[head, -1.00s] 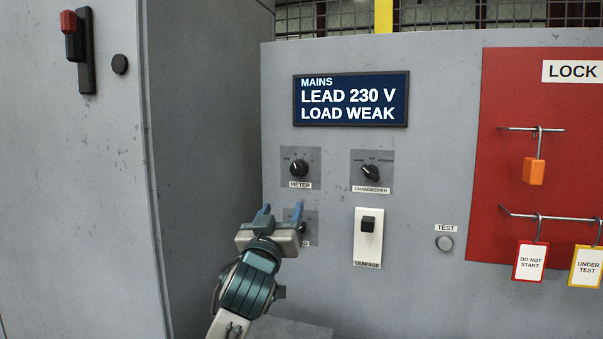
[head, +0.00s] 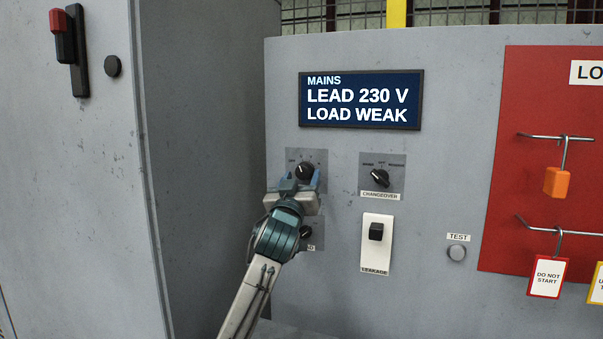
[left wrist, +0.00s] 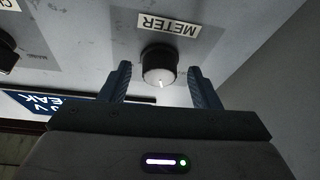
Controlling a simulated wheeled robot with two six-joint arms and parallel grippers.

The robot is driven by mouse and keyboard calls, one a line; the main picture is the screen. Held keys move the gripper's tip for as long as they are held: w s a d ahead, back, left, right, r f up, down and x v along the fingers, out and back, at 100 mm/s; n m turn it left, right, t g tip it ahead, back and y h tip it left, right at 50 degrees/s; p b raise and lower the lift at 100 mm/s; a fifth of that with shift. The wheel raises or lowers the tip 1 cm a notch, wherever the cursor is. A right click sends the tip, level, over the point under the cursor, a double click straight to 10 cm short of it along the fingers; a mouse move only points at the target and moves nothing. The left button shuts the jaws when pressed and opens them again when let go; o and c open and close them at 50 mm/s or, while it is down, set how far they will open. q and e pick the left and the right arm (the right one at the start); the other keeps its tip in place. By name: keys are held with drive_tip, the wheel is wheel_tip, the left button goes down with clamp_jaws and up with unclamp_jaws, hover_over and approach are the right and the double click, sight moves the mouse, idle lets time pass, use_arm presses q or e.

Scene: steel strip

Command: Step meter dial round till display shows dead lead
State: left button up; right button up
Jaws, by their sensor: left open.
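The meter dial (head: 305,170) is a round black knob on a grey plate, below and left of the display. The display (head: 361,99) reads "MAINS LEAD 230 V LOAD WEAK". My left gripper (head: 303,182) is open at the meter dial, its fingers hiding the dial's lower part and its label in the head view. In the left wrist view the meter dial (left wrist: 160,66) sits between the two open fingers (left wrist: 160,82), with a gap on each side. Its pale face has a white pointer mark. My right gripper is not in view.
The changeover knob (head: 380,178) is right of the meter dial. Below it is the leakage switch (head: 376,232), with another knob (head: 306,232) partly hidden by my arm. A test button (head: 456,253) and red lock board (head: 500,180) are further right. A grey cabinet (head: 75,200) stands left.

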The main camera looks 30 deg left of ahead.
use_arm(q)
drive_tip(key=shift+w+r, duration=0.15)
drive_tip(key=c, duration=1)
drive_tip(key=shift+a, duration=0.1)
drive_tip(key=shift+m+h+p, duration=0.3)
drive_tip(key=shift+m+p, duration=0.05)
drive_tip(key=shift+m, duration=0.35)
drive_tip(key=m+t+h+p, duration=0.1)
drive_tip(key=m+h+p, duration=0.1)
drive_tip(key=m, duration=0.2)
drive_tip(key=shift+a+r, duration=0.1)
drive_tip(key=shift+a, duration=0.05)
drive_tip(key=m+h+p, duration=0.1)
drive_tip(key=m+p, duration=0.1)
drive_tip(key=m+h+p, duration=0.1)
drive_tip(key=m+p, duration=0.1)
drive_tip(key=m, duration=0.1)
drive_tip(key=shift+a+h+p, duration=0.15)
drive_tip(key=shift+h+p, duration=0.15)
drive_tip(key=shift+p, duration=0.05)
drive_tip(key=shift+m+h+p, duration=0.6)
drive_tip(key=shift+m+p, duration=0.05)
drive_tip(key=shift+m, duration=0.25)
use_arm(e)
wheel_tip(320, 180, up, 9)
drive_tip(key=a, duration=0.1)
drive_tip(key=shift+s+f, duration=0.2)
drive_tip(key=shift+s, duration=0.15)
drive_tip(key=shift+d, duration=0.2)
